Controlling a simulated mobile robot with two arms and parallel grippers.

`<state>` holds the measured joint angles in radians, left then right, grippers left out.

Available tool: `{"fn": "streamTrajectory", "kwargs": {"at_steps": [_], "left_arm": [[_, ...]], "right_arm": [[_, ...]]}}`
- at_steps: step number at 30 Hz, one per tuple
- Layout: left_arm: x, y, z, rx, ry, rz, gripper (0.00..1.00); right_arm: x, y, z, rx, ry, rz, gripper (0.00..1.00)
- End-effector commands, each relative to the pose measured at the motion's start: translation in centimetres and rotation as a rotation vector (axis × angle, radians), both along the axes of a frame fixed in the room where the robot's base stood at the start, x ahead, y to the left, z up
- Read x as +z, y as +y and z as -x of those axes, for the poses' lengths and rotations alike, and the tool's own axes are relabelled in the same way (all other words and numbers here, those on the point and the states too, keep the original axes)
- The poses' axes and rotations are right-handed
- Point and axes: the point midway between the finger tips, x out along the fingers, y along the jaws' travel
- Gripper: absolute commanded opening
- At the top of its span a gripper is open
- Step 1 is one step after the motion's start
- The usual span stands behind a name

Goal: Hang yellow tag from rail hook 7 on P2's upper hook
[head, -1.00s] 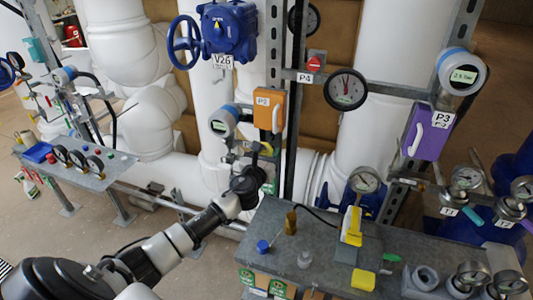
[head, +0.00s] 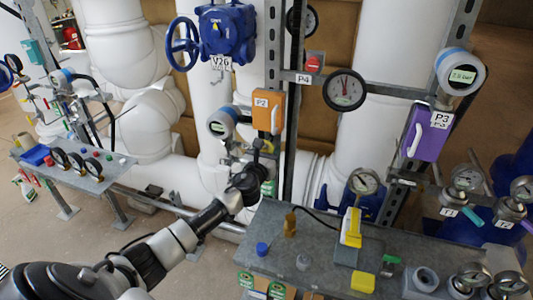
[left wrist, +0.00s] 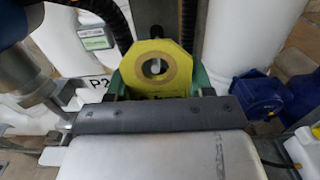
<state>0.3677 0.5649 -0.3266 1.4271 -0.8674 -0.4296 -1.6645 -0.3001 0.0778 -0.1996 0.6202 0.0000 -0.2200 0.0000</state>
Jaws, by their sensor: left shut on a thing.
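The yellow tag (left wrist: 181,62), with a round hole ringed in tan, stands at the jaws of my left gripper in the left wrist view. My left gripper (head: 264,162) is shut on it, just below the orange P2 box (head: 268,112) in the head view. The tag itself is hard to make out there. Green pieces show on both sides behind the tag. I cannot make out P2's upper hook clearly. My right gripper is not in view.
A round gauge-like transmitter (head: 221,122) and small pipe fittings crowd the gripper's left. A steel post (head: 273,45) rises behind. The grey bench (head: 325,236) at the right holds several small items. Blue valve V26 (head: 225,33) is above.

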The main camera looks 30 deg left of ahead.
Motion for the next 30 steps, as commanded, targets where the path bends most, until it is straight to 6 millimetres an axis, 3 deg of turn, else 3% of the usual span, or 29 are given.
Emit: {"fn": "streamTrajectory", "kwargs": {"at_steps": [30], "left_arm": [[0.2,0.3,-1.1,0.001,-0.003,-0.001,0.37]], "right_arm": [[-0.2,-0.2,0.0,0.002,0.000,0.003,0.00]]}}
